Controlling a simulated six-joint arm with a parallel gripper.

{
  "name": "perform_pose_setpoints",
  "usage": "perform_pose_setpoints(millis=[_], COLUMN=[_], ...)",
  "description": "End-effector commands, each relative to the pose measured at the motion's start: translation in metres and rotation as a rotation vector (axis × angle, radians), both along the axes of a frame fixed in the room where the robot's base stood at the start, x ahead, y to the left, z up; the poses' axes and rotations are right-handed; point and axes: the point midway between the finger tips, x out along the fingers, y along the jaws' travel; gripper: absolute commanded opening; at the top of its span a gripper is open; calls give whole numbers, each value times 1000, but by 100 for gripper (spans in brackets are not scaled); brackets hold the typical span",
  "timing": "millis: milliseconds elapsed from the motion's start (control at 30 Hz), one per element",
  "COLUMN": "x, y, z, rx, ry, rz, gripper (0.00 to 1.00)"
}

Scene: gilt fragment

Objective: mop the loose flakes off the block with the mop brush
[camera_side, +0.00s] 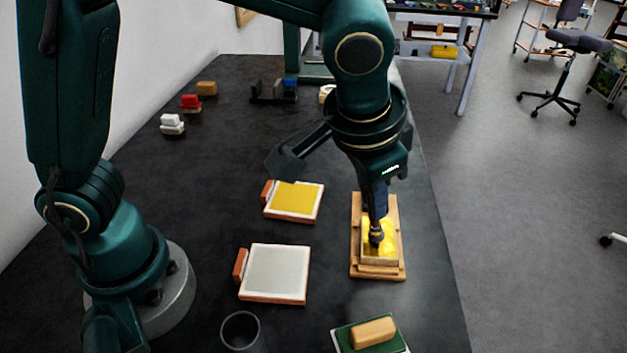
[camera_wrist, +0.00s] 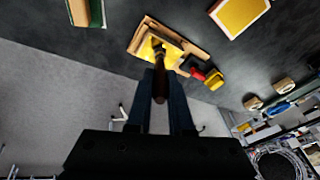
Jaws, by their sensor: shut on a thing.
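The gilt block (camera_side: 369,254) has a shiny gold top and lies in a pale wooden cradle (camera_side: 393,272) at the right side of the dark table. It also shows in the wrist view (camera_wrist: 147,49). My gripper (camera_side: 377,212) is above the block, pointing down, shut on the mop brush (camera_side: 376,237). In the wrist view the brush's brown handle (camera_wrist: 160,88) stands between my fingers. Its dark head appears at the gold surface; I cannot tell whether it touches. The head hides part of the gold. Loose flakes are too small to make out.
A yellow-topped tile (camera_side: 296,198) and a grey-topped tile (camera_side: 275,272) lie left of the cradle. A dark cup (camera_side: 240,331) and a green pad with a tan block (camera_side: 373,332) are in front. Small red and yellow items (camera_wrist: 213,78) sit near the cradle's end in the wrist view.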

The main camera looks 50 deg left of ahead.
Motion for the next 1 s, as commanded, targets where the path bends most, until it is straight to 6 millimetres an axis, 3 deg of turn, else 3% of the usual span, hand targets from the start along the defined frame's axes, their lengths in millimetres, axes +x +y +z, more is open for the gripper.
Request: perform_pose_setpoints(millis=[700, 1000], x=[29, 19], y=[28, 19], z=[-1, -1], rx=[-1, 0], ry=[-2, 1], rz=[1, -4], gripper=[0, 0])
